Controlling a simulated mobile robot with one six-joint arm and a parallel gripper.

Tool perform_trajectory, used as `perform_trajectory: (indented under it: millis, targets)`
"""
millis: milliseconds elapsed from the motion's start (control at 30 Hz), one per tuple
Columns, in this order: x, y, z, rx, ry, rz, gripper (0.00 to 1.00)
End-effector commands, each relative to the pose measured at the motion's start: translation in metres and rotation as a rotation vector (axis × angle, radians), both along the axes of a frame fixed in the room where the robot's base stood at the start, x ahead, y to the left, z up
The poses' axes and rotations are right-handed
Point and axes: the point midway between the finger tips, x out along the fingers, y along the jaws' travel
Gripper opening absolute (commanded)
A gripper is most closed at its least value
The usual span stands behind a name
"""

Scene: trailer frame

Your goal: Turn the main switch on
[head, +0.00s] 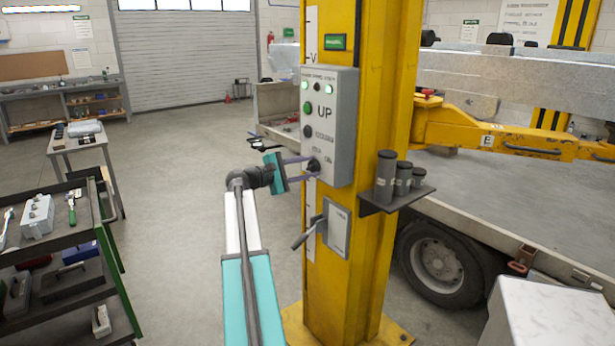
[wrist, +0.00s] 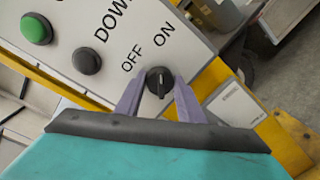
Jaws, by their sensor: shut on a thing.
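The main switch is a black rotary knob (wrist: 159,82) low on the grey control box (head: 340,105), which is fixed to a yellow column. It also shows in the head view (head: 313,165). The words OFF and ON stand above it in the wrist view. The knob's ridge runs roughly up and down in the tilted wrist picture; I cannot tell for certain which word it points to. My gripper (wrist: 158,95) has its two purple fingers shut on the knob, one on each side. In the head view my gripper (head: 306,166) reaches the box from the left.
A green UP button (head: 307,108) and a dark button (head: 307,131) sit above the switch. A lever (head: 307,233) juts from the column below. A shelf (head: 400,198) with dark cylinders is at right. A tool cart (head: 60,255) stands at left; open floor lies between.

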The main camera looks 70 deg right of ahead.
Motion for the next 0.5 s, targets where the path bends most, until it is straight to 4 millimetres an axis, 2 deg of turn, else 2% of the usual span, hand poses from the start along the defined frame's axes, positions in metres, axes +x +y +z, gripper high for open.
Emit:
perform_trajectory:
  millis: [33, 500]
  targets:
    - [-0.0006, 0.0013, -0.0061, -0.016, -0.033, -0.003, 0.12]
    - [-0.0008, 0.0019, -0.0035, -0.114, -0.188, -0.003, 0.12]
